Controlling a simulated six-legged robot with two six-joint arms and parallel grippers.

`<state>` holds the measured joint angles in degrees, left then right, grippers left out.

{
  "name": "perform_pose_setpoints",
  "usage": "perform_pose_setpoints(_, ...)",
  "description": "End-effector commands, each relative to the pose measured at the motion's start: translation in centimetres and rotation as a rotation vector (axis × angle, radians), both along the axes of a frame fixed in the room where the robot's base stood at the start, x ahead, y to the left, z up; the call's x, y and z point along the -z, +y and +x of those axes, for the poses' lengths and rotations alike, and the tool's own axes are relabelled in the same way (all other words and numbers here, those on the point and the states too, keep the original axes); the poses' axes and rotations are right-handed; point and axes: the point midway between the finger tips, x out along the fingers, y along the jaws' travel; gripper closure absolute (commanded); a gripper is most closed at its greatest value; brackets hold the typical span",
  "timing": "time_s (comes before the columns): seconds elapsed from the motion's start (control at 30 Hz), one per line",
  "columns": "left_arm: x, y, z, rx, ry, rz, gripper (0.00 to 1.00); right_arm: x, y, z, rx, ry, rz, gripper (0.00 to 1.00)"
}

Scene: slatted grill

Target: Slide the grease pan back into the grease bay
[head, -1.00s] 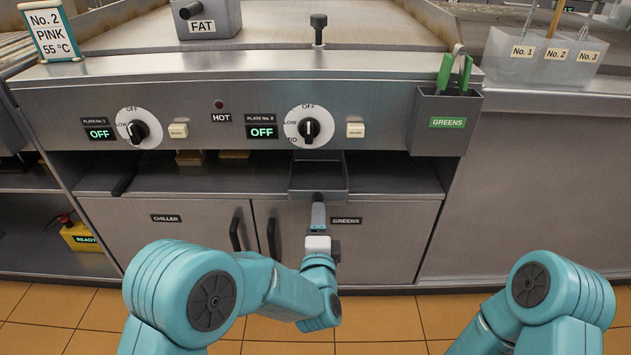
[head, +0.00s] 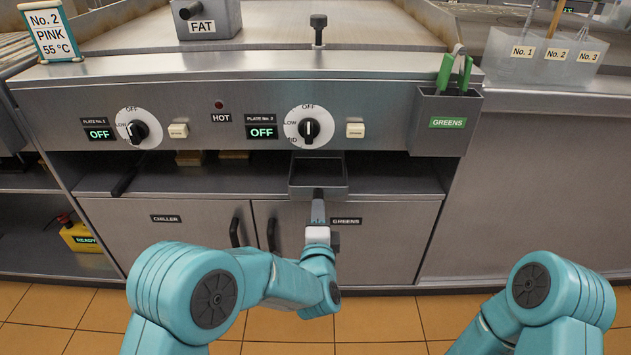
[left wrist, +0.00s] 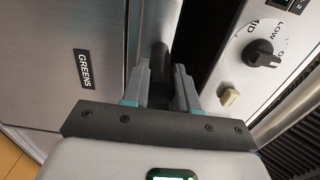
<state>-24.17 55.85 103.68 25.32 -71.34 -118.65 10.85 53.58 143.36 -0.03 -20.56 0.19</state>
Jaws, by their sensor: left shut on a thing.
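The grease pan (head: 318,190) is a shallow grey metal tray. It sits in the open bay (head: 395,173) under the Plate No. 2 knob, with its front end sticking out past the shelf edge. My left gripper (head: 318,207) is shut on the pan's handle, in front of the tray and above the cupboard doors. In the left wrist view the dark handle (left wrist: 160,75) stands between the two fingers (left wrist: 158,92). The pan's back end is hidden under the control panel. My right gripper is out of view; only its arm shows.
A dark bar (head: 125,180) lies at the left of the bay, with small yellowish blocks (head: 190,158) further in. Cupboard doors with handles (head: 271,235) are below. The GREENS holder (head: 446,122) hangs at the panel's right end. Bay space right of the pan is clear.

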Motion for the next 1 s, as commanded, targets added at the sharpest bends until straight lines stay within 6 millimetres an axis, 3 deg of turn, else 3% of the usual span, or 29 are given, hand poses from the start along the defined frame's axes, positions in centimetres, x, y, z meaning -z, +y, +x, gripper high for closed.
perform_pose_setpoints(1.0, -0.1, 0.0, 7.7, -0.001, -0.002, 0.0, 1.0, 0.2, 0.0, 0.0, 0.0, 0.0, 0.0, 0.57)
